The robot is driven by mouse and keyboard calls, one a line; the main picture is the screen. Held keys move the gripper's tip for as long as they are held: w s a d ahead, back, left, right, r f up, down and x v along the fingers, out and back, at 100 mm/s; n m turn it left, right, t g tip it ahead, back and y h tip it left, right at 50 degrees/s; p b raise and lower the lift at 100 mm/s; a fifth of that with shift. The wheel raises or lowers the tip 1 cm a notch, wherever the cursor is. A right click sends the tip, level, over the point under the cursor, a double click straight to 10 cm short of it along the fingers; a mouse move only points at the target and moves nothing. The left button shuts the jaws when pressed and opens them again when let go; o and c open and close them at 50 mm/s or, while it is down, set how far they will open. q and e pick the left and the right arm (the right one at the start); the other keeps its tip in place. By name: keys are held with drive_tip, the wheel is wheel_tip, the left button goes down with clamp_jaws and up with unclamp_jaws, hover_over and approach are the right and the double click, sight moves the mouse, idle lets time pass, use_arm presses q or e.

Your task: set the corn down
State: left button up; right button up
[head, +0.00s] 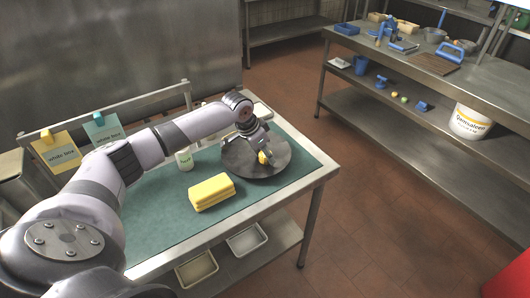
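The corn (263,157) is a small yellow piece at the fingertips of my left gripper (259,143). The gripper reaches down over a round dark plate or pan (243,160) on the table and appears closed on the corn. The corn is over the right part of this dark disc. I cannot tell whether it touches the surface. The fingers hide part of it. My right gripper is not in view.
The table has a green top (165,228). A yellow block (211,191) and a small white bottle (184,159) stand near the disc. Two white boxes (196,268) (246,239) sit on the shelf below. A steel bench (415,75) with tools stands across the clear floor.

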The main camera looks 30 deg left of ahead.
use_arm(q)
drive_tip(key=shift+o, duration=1.2)
drive_tip(key=shift+r, duration=0.2)
drive_tip(key=b+v, duration=0.1)
drive_tip(key=v, duration=1.1)
drive_tip(key=shift+s+f, duration=0.1)
drive_tip(key=shift+f, duration=0.05)
